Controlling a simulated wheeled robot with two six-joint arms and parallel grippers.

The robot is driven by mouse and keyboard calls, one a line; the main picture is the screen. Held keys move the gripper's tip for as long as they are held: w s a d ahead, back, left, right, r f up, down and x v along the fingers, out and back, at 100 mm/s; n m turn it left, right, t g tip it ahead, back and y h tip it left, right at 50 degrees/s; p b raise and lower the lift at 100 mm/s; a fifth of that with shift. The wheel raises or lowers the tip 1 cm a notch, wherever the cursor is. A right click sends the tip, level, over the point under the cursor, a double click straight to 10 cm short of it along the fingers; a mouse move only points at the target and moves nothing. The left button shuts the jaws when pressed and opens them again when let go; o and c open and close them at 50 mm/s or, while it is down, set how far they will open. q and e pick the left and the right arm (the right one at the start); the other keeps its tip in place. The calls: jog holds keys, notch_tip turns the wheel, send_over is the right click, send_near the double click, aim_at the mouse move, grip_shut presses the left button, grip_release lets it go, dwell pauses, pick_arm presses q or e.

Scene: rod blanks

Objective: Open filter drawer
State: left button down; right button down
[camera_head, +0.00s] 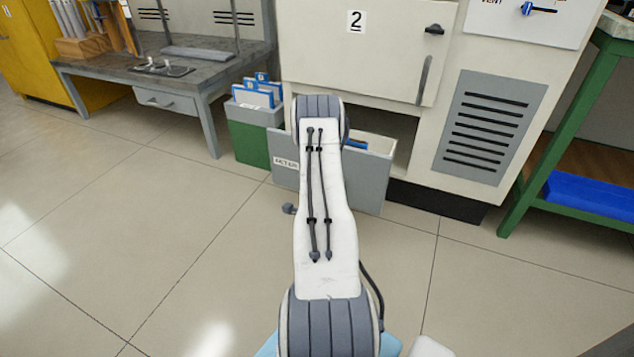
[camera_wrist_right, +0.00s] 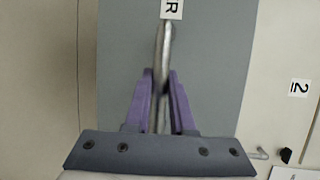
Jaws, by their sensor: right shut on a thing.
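The filter drawer (camera_head: 369,183) is the grey-fronted drawer low in the cream machine, with a label at its left. It stands out from its opening, and something blue shows inside behind its front. In the right wrist view its grey front (camera_wrist_right: 218,65) fills the middle, with part of the label at the top. My right gripper (camera_wrist_right: 162,88) has its purple fingers shut around the metal bar handle (camera_wrist_right: 163,45). In the head view my right arm hides the gripper and handle. My left gripper is not in view.
A green and grey bin (camera_head: 249,140) with blue filters stands just left of the drawer. A closed door (camera_head: 365,50) marked 2 is above. A green rack (camera_head: 540,150) with a blue tray stands at right. The tiled floor in front is clear.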

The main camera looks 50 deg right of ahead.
jog(key=c, duration=0.8)
grip_release()
jog(key=shift+o, duration=0.2)
jog(key=p+v, duration=0.4)
jog(key=v, duration=0.6)
jog(key=shift+s+a+p, duration=0.15)
jog(key=shift+p, duration=0.15)
jog(key=shift+r, duration=0.1)
